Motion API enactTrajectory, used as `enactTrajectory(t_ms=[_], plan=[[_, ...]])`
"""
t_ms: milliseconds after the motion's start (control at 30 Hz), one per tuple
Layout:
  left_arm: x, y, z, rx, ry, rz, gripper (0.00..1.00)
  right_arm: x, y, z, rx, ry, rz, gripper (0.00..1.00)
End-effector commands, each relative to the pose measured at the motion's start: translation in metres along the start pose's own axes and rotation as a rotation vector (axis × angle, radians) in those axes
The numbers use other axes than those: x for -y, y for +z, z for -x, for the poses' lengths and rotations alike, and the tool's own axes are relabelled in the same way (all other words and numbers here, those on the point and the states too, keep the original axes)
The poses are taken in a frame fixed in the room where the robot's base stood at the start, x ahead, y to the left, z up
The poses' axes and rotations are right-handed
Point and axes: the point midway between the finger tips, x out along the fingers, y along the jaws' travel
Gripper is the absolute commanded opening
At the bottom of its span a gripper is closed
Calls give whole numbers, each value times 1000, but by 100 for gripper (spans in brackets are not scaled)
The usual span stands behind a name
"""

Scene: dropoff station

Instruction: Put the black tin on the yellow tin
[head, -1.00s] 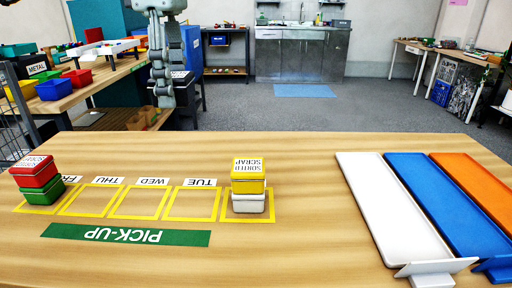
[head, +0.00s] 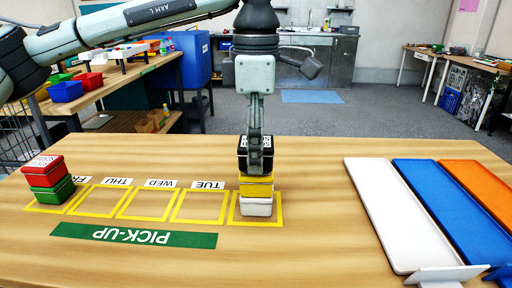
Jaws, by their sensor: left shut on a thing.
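The black tin (head: 242,160) is at the top of the stack in the rightmost yellow square. It sits directly above the yellow tin (head: 256,187) and appears to touch it. The yellow tin rests on a white tin (head: 256,207). My left gripper (head: 256,168) points straight down and is shut on the black tin, hiding part of its front and lid. My right gripper is out of view.
A red tin (head: 45,175) stands on a green tin (head: 52,192) at the table's left. A green PICK-UP strip (head: 133,235) lies in front of empty marked squares. White (head: 400,215), blue (head: 455,210) and orange (head: 483,190) trays lie at right.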

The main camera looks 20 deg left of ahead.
Motion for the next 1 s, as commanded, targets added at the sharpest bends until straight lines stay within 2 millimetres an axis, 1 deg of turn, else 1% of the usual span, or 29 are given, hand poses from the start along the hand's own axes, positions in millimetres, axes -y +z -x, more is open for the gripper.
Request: enactTrajectory(t_ms=[67,167,367,533,567,700,1000], plan=[[0,0,-5,0,1,-1,13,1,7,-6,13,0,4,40],[0,0,-6,2,2,-1,13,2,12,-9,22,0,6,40],[0,0,-7,1,2,-1,13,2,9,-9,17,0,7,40],[0,0,-9,1,2,-1,13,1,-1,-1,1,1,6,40],[0,0,-9,0,1,-1,52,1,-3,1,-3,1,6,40],[0,0,-8,0,1,-1,69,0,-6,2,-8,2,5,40],[0,0,-8,0,1,-1,70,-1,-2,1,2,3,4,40]])
